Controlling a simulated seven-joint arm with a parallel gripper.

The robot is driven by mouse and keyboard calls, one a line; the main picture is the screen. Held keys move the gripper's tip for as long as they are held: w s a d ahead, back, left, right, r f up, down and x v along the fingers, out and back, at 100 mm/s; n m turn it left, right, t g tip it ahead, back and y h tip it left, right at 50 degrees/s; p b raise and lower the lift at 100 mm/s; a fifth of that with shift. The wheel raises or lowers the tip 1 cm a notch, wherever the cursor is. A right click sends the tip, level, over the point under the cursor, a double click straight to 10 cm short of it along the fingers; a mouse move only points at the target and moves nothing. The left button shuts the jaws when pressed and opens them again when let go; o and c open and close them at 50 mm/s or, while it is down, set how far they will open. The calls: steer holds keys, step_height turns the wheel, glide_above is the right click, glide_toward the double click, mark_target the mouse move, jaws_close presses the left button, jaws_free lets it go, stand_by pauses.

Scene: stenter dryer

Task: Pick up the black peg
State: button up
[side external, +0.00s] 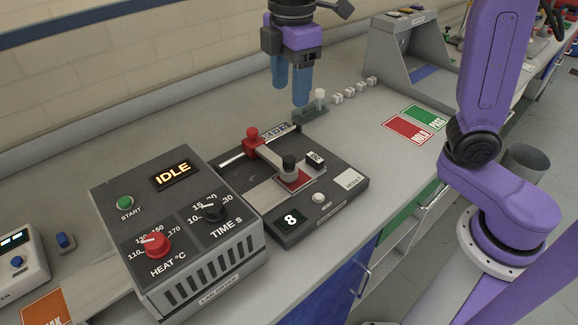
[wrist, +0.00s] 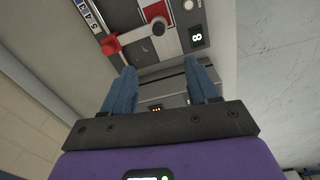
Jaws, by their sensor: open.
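A short black cylinder, which looks like the black peg (side external: 289,164), stands upright on a red patch of the flat dark device (side external: 339,196). In the wrist view the black peg (wrist: 159,26) shows near the top, beyond the fingertips. My gripper (side external: 290,93) has blue fingers pointing down. It hangs above and behind the device, apart from the peg. In the wrist view my gripper (wrist: 160,66) has its fingers spread, with nothing held between them.
A red knob (side external: 251,136) on a slotted rail stands left of the peg. A dryer box (side external: 205,265) with an IDLE display is at front left. A white-topped vial (side external: 320,96) and small white blocks (side external: 350,92) stand behind. Red and green mats (side external: 408,128) lie at right.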

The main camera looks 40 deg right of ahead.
glide_above(289, 159)
steer(key=f, duration=1.1)
steer(key=shift+w+a+f, duration=0.15)
steer(key=shift+w+f, duration=0.05)
steer(key=shift+f, duration=0.05)
steer(key=f, duration=0.4)
steer(key=shift+s+d+f, duration=0.15)
steer(key=shift+s+d, duration=0.05)
steer(key=shift+s, duration=0.05)
steer(key=shift+f, duration=0.65)
jaws_close()
